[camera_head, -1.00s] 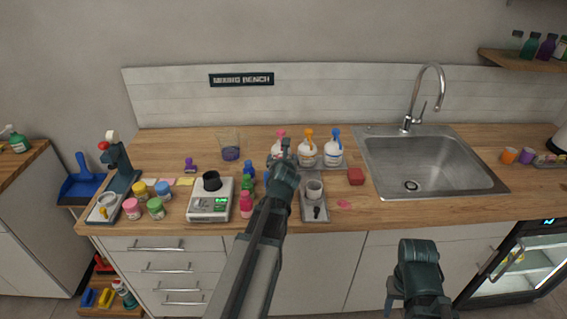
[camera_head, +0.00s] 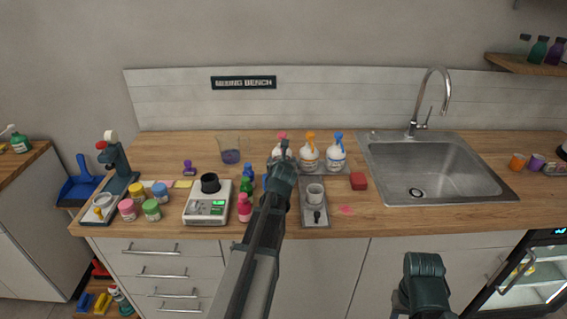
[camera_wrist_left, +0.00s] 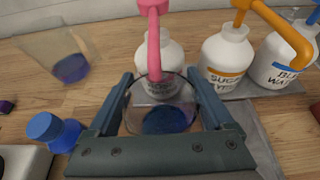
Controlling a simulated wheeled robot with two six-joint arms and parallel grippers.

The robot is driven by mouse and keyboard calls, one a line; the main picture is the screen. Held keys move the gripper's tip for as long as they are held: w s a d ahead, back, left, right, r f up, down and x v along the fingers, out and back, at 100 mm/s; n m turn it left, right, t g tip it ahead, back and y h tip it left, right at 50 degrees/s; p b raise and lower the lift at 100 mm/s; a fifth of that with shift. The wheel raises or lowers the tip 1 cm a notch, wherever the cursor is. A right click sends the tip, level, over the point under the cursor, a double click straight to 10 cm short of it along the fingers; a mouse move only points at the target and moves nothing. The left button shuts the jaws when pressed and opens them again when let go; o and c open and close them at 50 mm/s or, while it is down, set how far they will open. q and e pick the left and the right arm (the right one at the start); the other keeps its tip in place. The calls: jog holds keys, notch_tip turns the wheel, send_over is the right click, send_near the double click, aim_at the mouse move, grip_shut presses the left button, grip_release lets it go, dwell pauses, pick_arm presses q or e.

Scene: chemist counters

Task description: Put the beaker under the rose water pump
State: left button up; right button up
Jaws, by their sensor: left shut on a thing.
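My left gripper (camera_wrist_left: 165,98) is shut on a clear glass beaker (camera_wrist_left: 160,119) with dark blue liquid. The pink pump (camera_wrist_left: 153,40) rises just behind the beaker, and its spout comes down over or at the beaker's rim. Its white bottle (camera_wrist_left: 161,54) has a label partly hidden behind the glass. In the head view my left gripper (camera_head: 283,154) covers the beaker and most of this bottle; the pink pump top (camera_head: 283,137) shows above it. My right gripper (camera_head: 425,290) is low at the front, its fingers not clearly seen.
A sugar bottle with an orange pump (camera_head: 309,153) and a blue-pump bottle (camera_head: 336,155) stand right of the pink one. Another glass (camera_head: 229,152) with purple-blue liquid stands back left. A scale (camera_head: 207,205), small bottles (camera_head: 245,207) and a tray with a cup (camera_head: 315,212) are nearby.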

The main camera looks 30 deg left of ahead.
pick_arm(q)
jog(key=shift+f, duration=0.15)
jog(key=o, duration=1.4)
jog(key=shift+o, duration=0.2)
jog(key=shift+r, duration=0.3)
jog(key=p+v, duration=0.3)
jog(key=v, duration=0.4)
jog(key=shift+s+d, duration=0.15)
jog(key=shift+s, duration=0.05)
